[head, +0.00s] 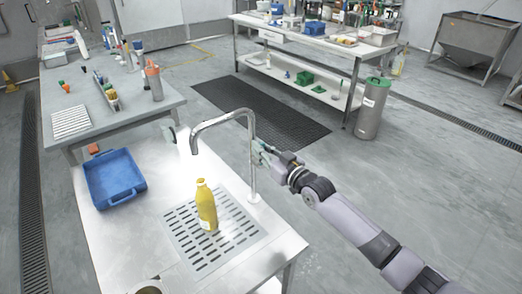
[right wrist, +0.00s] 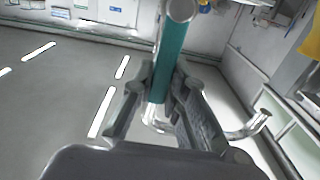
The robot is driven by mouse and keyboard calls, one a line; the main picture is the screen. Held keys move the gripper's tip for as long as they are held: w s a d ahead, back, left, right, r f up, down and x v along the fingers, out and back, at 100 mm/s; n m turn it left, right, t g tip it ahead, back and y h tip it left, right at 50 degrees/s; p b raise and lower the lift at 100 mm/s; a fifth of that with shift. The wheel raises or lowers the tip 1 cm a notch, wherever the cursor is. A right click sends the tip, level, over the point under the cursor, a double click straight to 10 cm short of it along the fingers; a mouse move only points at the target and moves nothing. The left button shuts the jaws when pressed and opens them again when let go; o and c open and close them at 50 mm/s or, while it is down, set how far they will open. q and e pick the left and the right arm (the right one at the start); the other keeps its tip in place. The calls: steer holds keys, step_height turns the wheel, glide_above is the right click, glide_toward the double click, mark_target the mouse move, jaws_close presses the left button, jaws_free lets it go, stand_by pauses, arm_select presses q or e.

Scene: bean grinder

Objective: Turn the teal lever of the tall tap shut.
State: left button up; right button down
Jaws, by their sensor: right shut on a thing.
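The tall tap (head: 252,165) is a curved metal pipe on the metal counter, its spout pointing down at the left. Its teal lever (head: 257,147) is partly hidden by my right gripper (head: 265,154). In the right wrist view the teal lever (right wrist: 169,58) runs up between the fingers of my right gripper (right wrist: 160,88), which is shut on it. A yellow bottle (head: 207,206) stands upright on the slotted drain grate (head: 180,226), below and slightly right of the spout. I cannot make out a water stream. My left gripper is not in view.
A blue tray (head: 113,178) lies at the counter's left. A grey table (head: 130,113) with bottles and a rack stands behind. A dark floor mat (head: 262,112) and a grey bin (head: 371,108) are beyond the counter. The floor right of the counter is clear.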

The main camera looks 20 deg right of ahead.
steer(key=c, duration=1.6)
jaws_free()
steer(key=shift+o, duration=0.2)
steer(key=shift+s+d, duration=0.1)
steer(key=v, duration=1.1)
steer(key=shift+s, duration=0.4)
steer(key=shift+d, duration=0.1)
